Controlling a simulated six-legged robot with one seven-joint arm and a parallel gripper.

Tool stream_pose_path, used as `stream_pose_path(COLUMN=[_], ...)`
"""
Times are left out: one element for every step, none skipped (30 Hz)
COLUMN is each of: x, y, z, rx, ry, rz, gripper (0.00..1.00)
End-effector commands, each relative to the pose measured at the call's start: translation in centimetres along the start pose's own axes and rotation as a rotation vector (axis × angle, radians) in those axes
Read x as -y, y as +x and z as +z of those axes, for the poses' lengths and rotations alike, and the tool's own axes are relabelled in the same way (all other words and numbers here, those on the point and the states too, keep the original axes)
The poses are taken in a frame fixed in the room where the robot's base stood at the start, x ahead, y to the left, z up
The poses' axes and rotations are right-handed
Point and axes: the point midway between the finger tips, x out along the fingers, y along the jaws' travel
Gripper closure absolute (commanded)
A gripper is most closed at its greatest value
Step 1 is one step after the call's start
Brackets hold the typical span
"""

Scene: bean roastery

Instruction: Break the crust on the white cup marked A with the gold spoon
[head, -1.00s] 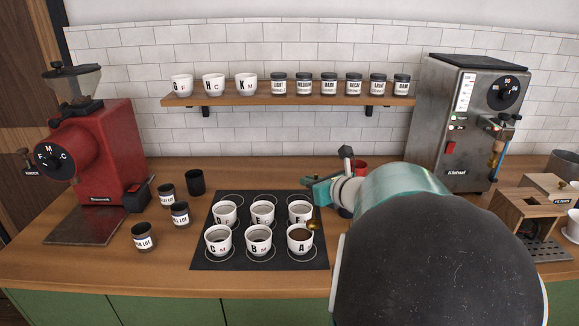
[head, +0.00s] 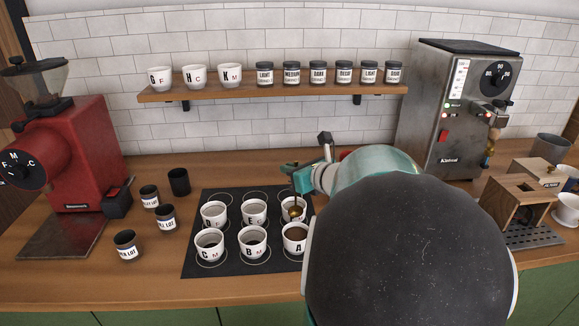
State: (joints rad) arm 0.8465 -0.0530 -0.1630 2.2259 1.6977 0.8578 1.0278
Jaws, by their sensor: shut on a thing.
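The white cup marked A (head: 292,246) stands at the front right of the black mat (head: 232,268), with dark brown contents; my arm hides its right edge. My gripper (head: 298,181) is shut on the gold spoon (head: 296,209), which hangs down with its bowl lowest. In the picture the bowl overlaps the back-right cup (head: 286,215), just behind cup A. I cannot tell whether the bowl is above that cup or inside it. The spoon appears apart from cup A.
Cups B (head: 252,250) and C (head: 208,252) stand left of A, with more cups behind. Small dark jars (head: 126,252) stand left of the mat. A red grinder (head: 75,150) and a steel machine (head: 455,110) flank the counter. A shelf (head: 215,92) holds cups and jars.

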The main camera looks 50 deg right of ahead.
Motion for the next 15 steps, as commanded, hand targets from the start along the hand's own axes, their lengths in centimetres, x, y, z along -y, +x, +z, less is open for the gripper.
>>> stream_pose_path(x=[0.1,0.1,0.1,0.1,0.1,0.1,0.1,0.1,0.1,0.1,0.1,0.1,0.1,0.1,0.1], y=[-0.1,0.0,0.1,0.1,0.2,0.3,0.4,0.5,0.6,0.6,0.7,0.8,0.9,1.0,1.2], z=[-0.2,-0.4,-0.6,-0.8,-1.0,-1.3,-1.5,-1.7,-2.0,-2.2,-2.4,-2.6,-2.8,-3.0,-3.3], rx=[0.0,0.001,0.001,0.001,0.0,-0.001,-0.001,-0.001,-0.001,-0.001,-0.001,-0.001,-0.001,-0.001,-0.001], ry=[0.001,0.002,0.003,0.003,0.002,0.003,0.004,0.003,0.003,0.003,0.003,0.002,0.002,0.003,0.003], rz=[-0.002,-0.002,-0.003,-0.003,-0.002,-0.002,-0.002,-0.002,-0.003,-0.003,-0.003,-0.002,-0.002,-0.002,-0.002], gripper=[1.0,1.0,1.0,1.0,1.0,1.0,1.0,1.0,1.0,1.0,1.0,1.0,1.0,1.0,1.0])
